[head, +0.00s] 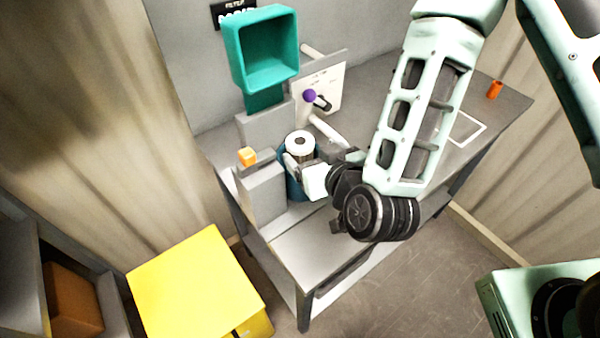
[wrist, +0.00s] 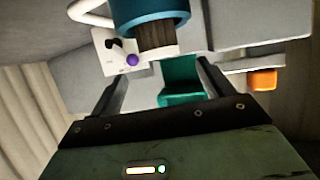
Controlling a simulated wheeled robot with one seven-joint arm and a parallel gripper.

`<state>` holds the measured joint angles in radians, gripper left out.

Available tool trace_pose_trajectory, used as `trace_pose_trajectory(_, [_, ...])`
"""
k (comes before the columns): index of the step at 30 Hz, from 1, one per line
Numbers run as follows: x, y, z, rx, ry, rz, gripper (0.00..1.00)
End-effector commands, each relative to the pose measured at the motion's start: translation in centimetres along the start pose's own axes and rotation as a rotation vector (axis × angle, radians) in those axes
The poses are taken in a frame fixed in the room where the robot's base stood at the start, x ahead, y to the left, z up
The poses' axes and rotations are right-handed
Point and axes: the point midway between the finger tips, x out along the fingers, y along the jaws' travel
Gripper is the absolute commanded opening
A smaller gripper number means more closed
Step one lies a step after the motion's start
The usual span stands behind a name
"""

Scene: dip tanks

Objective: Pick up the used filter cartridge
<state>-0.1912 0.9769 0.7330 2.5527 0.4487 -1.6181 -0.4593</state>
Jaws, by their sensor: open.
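The used filter cartridge (head: 299,141) has a white ring-shaped end cap with a dark centre hole and a brown body. It stands upright in a blue round housing (head: 294,188) on the grey bench, its upper part showing above the rim. The wrist view, which looks upside down, shows the brown cartridge (wrist: 157,40) sticking out of the blue housing (wrist: 150,12). My gripper (head: 305,163) is open beside the cartridge. In the wrist view, the two fingers of my gripper (wrist: 162,70) lie left and right of the cartridge's line, apart from it. My gripper partly hides the housing in the head view.
A teal square bin (head: 268,84) stands behind the housing. A white panel (head: 330,88) with a purple-knobbed lever (head: 310,96) is close behind. A grey block with an orange button (head: 247,156) is at left. A yellow box (head: 196,285) stands front left. The bench's right part is mostly clear.

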Motion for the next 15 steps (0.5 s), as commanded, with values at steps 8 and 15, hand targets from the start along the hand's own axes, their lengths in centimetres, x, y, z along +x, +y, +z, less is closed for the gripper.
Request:
trace_pose_trajectory(8, [1.8,0.0,0.1,-0.001,0.0,-0.001,0.8])
trace_pose_trajectory(15, [3.7,0.0,0.0,-0.004,0.0,-0.002,0.8])
